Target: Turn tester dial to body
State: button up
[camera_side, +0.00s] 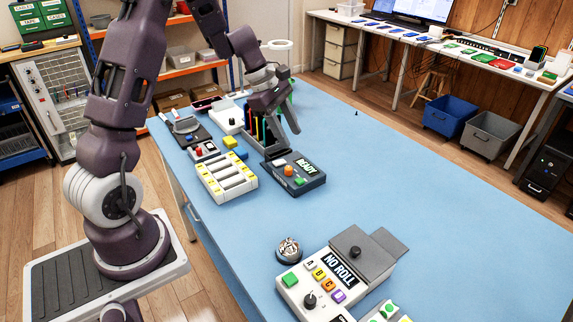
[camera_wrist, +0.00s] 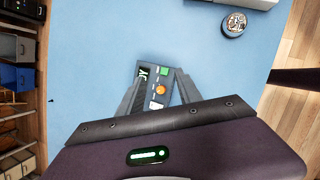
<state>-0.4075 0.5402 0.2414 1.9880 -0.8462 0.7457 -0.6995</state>
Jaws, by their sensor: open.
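The dark tester box (camera_side: 313,186) lies on the blue table, with a lit READY display (camera_side: 305,165), a round orange dial (camera_side: 289,171) and a green button (camera_side: 300,181). In the wrist view, the orange dial (camera_wrist: 160,90) shows between my fingers, beside the green button (camera_wrist: 163,71). The dial's setting and the small labels are too small to read. My gripper (camera_side: 285,128) is open and empty, above and behind the tester in the side view. In the wrist view, my gripper (camera_wrist: 159,76) straddles the tester from above, and its fingers hide part of the box.
A white tray with slots (camera_side: 227,180) lies left of the tester, and a dark holder with upright coloured pieces (camera_side: 262,138) stands behind it. A white NO ROLL device (camera_side: 322,290) and a round metal pot (camera_side: 289,249) are in front. The table's right side (camera_side: 420,185) is clear.

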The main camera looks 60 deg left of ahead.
aim_at(288, 168)
jog(key=a+f+n, duration=0.1)
jog(key=a+f, duration=0.1)
jog(key=a+f+n, duration=0.1)
jog(key=a+f, duration=0.1)
jog(key=f, duration=0.1)
jog(key=a+f+n, duration=0.2)
jog(key=f, duration=0.1)
jog(key=shift+w+f, duration=0.15)
jog(key=shift+w, duration=0.15)
jog(key=x, duration=0.6)
jog(key=shift+d+f, duration=0.1)
jog(key=shift+f, duration=0.1)
grip_shut()
